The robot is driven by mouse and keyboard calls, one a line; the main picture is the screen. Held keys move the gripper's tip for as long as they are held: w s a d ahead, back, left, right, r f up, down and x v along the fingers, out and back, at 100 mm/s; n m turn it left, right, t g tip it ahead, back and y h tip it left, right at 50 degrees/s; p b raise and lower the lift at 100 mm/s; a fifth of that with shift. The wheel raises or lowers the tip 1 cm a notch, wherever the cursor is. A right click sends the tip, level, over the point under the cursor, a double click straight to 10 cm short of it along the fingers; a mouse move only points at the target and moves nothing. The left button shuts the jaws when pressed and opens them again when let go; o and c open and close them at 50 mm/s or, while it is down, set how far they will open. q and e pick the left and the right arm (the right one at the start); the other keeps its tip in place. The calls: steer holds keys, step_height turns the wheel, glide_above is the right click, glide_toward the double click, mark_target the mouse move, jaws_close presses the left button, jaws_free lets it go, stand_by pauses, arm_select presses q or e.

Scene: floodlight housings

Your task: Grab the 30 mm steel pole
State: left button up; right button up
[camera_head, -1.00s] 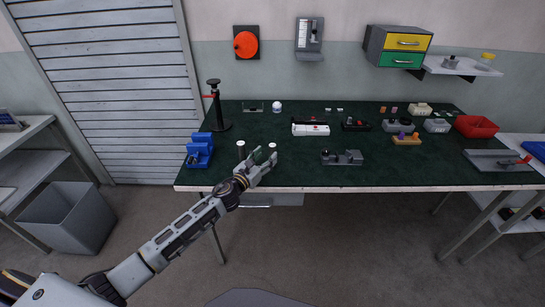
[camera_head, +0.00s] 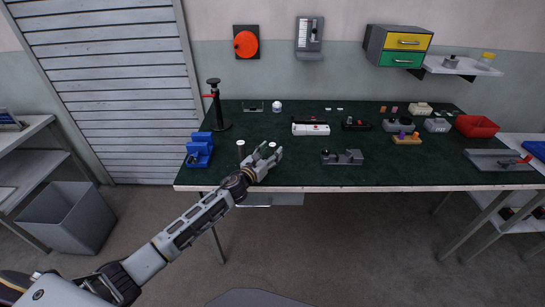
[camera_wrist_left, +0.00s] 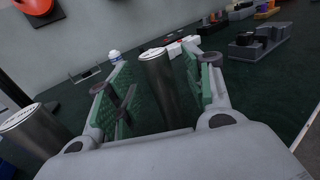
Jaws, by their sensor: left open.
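Two upright steel poles with pale tops stand at the table's left front. One pole (camera_wrist_left: 158,85) is between my left gripper's fingers in the left wrist view; in the head view its top (camera_head: 272,145) shows just behind the fingers. The other pole (camera_wrist_left: 32,135) stands to the left, outside the fingers, and also shows in the head view (camera_head: 240,148). My right gripper is not in view.
The green table (camera_head: 300,175) is clear just right of the gripper. A grey fixture (camera_head: 342,158) stands farther right. A blue block holder (camera_head: 199,150) and a black stand (camera_head: 217,110) are to the left. A white-and-red item (camera_head: 310,128) lies behind.

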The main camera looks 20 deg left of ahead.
arm_select(q)
steer(key=shift+x, duration=0.8)
jaws_close()
